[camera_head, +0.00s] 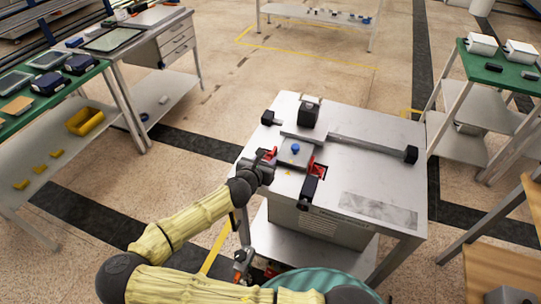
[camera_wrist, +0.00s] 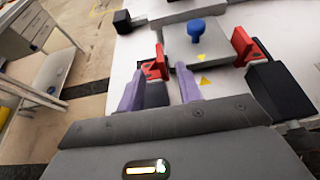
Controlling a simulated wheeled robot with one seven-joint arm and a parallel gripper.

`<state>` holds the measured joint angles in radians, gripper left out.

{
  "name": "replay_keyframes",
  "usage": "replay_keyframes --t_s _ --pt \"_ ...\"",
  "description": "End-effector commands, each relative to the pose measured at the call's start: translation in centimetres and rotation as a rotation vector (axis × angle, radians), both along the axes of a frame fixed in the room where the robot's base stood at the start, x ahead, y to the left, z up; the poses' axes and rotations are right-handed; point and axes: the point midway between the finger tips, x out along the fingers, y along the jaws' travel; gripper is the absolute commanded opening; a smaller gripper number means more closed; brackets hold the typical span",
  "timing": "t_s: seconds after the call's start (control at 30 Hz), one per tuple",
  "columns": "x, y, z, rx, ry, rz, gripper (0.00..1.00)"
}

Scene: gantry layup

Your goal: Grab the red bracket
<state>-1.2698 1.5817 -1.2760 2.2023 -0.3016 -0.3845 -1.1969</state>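Two red brackets stand on the metal worktable, on either side of a grey plate. The left red bracket (camera_wrist: 156,62) shows between and just beyond my fingertips in the wrist view; it also shows in the head view (camera_head: 270,154), partly hidden by my gripper. The right red bracket (camera_wrist: 243,45) is farther off, beside a black block; the head view shows it too (camera_head: 312,164). My gripper (camera_wrist: 160,72) has its two purple fingers apart, with nothing visibly clamped. Whether the fingers touch the left bracket I cannot tell.
The grey plate (camera_wrist: 203,45) carries a blue knob (camera_wrist: 195,27) and yellow triangle marks. Black blocks and a long rail (camera_head: 365,145) are on the worktable (camera_head: 395,185). The table's front right is mostly clear. Green-topped benches (camera_head: 480,68) stand at both sides.

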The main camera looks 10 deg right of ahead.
Motion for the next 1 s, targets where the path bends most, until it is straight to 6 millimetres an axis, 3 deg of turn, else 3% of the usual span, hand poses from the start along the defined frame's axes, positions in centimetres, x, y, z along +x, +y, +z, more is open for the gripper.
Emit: replay_keyframes --t_s 0.17,0.57,0.83,1.0 --pt "1.6 -1.1 -0.8 -0.001 0.001 -0.001 0.35" --pt "2.0 -1.3 -1.0 0.0 0.0 0.0 0.35" --pt "5.0 -3.1 -2.4 -0.001 0.002 -0.001 0.35" --pt "5.8 -3.6 -2.9 0.001 0.001 0.0 0.35"
